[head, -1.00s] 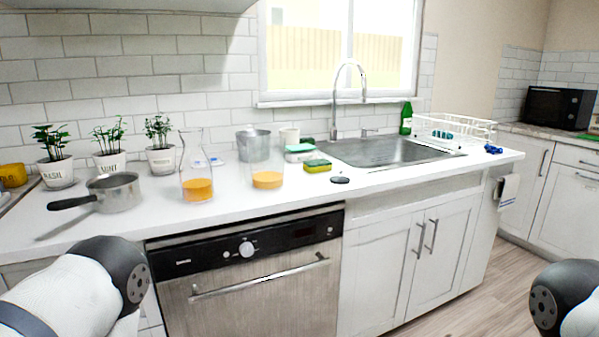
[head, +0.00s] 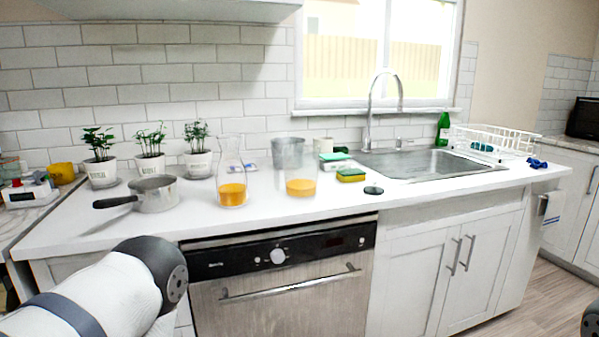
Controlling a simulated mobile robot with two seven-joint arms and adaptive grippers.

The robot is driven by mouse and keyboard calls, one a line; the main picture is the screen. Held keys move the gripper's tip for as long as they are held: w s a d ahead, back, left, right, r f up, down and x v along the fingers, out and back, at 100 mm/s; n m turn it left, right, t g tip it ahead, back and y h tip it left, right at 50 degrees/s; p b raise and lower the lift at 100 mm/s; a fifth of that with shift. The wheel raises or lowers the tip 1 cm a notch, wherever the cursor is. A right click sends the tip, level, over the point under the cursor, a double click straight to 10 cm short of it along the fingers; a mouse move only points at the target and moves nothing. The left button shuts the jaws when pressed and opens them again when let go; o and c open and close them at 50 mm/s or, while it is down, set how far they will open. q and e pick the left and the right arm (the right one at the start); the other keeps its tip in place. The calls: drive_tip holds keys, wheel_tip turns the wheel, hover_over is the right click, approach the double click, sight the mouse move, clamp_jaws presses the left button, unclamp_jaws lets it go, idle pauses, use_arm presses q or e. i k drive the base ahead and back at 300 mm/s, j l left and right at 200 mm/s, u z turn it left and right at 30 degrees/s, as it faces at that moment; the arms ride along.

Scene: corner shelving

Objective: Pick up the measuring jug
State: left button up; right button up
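Two clear vessels with orange liquid stand upright on the white counter. One is a wide, straight-sided vessel (head: 301,186), which looks like the measuring jug; I see no handle or scale marks on it. The other is a narrow-necked carafe (head: 232,193) to its left. A grey metal container stands behind the wide vessel and is partly covered by it. Neither of my grippers shows in the head view. Part of my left arm shows at the lower left, in front of the counter, and a small piece of my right arm at the lower right edge.
A saucepan (head: 154,194) with a black handle stands left of the carafe, with potted herbs (head: 150,160) behind. A sponge (head: 351,175) and a dark disc (head: 373,190) lie right of the wide vessel, before the sink (head: 425,164). The counter's front strip is clear.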

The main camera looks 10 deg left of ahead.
sight(301, 162)
drive_tip(key=i+l+u, duration=0.4)
drive_tip(key=l, duration=0.25)
drive_tip(key=l+u, duration=0.15)
drive_tip(key=l, duration=0.15)
drive_tip(key=i+l+u, duration=0.2)
drive_tip(key=l, duration=0.2)
drive_tip(key=k, duration=0.05)
